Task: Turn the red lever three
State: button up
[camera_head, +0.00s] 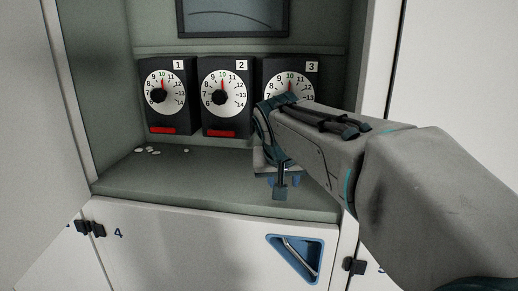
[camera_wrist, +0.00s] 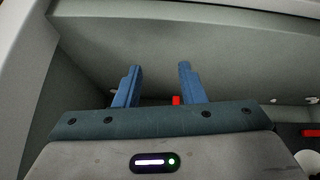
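Dial box three (camera_head: 312,68) stands at the right of a row in the recess; its dial (camera_head: 290,84) has a red pointer near 10. Its lower part and lever are hidden behind my arm in the head view. My gripper (camera_head: 283,182) is in front of and below this box, over the shelf. In the wrist view my gripper (camera_wrist: 160,68) has its two blue fingers apart with nothing held. A small red piece (camera_wrist: 176,100), apparently lever three, shows between the fingers, nearer the right one. I cannot tell whether they touch.
Dial boxes one (camera_head: 178,65) and two (camera_head: 241,65), with red levers (camera_head: 162,130) and (camera_head: 221,133), stand to the left. Several pale bits (camera_head: 147,150) lie on the shelf (camera_head: 200,180). The recess's right wall (camera_head: 354,75) is close to my arm.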

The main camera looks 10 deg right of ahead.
jog(key=w+a+r+m+t, duration=0.1)
jog(key=w+r+m+t, duration=0.1)
jog(key=w+r, duration=0.7)
jog(key=shift+h, duration=0.3)
jog(key=x, duration=0.7)
jog(key=p+x, duration=0.1)
jog(key=x, duration=0.6)
jog(key=shift+w+a+r, duration=0.2)
jog(key=shift+w+r, duration=0.05)
grip_shut()
